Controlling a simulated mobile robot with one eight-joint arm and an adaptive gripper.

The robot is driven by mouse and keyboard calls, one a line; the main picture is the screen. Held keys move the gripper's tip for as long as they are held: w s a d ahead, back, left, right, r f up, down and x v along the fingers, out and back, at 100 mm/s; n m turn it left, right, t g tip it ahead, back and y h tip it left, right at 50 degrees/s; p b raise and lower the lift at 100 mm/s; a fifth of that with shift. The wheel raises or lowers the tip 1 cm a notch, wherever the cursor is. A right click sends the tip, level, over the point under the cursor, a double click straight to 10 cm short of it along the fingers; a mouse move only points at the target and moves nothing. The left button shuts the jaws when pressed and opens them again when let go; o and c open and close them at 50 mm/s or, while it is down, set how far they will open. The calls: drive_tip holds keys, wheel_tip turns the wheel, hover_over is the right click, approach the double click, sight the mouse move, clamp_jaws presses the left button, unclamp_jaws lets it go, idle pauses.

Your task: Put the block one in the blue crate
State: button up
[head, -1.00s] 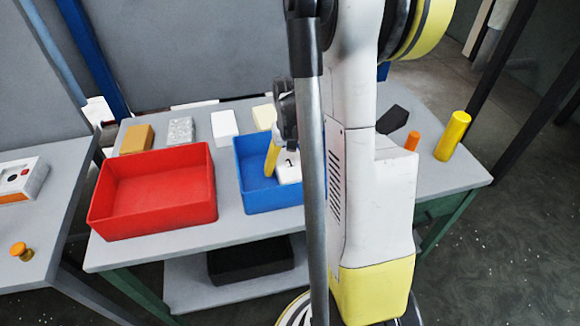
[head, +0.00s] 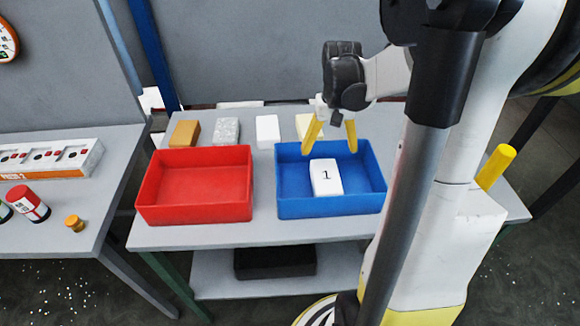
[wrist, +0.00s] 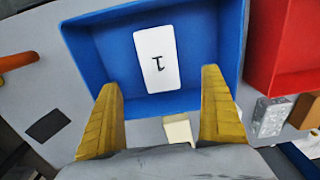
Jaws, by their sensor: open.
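Block one, a white block marked "1" (head: 326,177), lies flat inside the blue crate (head: 288,207), near its middle. It also shows in the wrist view (wrist: 156,60), resting on the blue floor with its number facing up. My gripper (head: 331,150) is open and empty, with its two yellow fingers spread above the back part of the blue crate. It is apart from the block. In the wrist view my gripper (wrist: 160,112) has the block beyond its fingertips, with nothing between the fingers.
A red crate (head: 195,212) stands left of the blue crate. Behind them on the table are an orange-brown block (head: 184,134), a speckled grey block (head: 227,131), a white block (head: 268,131) and a cream block (head: 308,126). A yellow cylinder (head: 496,166) stands at right.

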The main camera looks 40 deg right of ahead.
drive_tip(key=s+a+r+n+t, duration=0.2)
drive_tip(key=a, duration=0.6)
drive_tip(key=s+a+r+n+t, duration=0.1)
drive_tip(key=a+r+n+t, duration=0.1)
drive_tip(key=a, duration=0.6)
drive_tip(key=s+a+r+n+t, duration=0.2)
drive_tip(key=a+r+t, duration=0.1)
drive_tip(key=a, duration=0.6)
drive_tip(key=shift+s+r, duration=0.3)
drive_tip(key=shift+r, duration=0.35)
drive_tip(key=shift+a, duration=0.1)
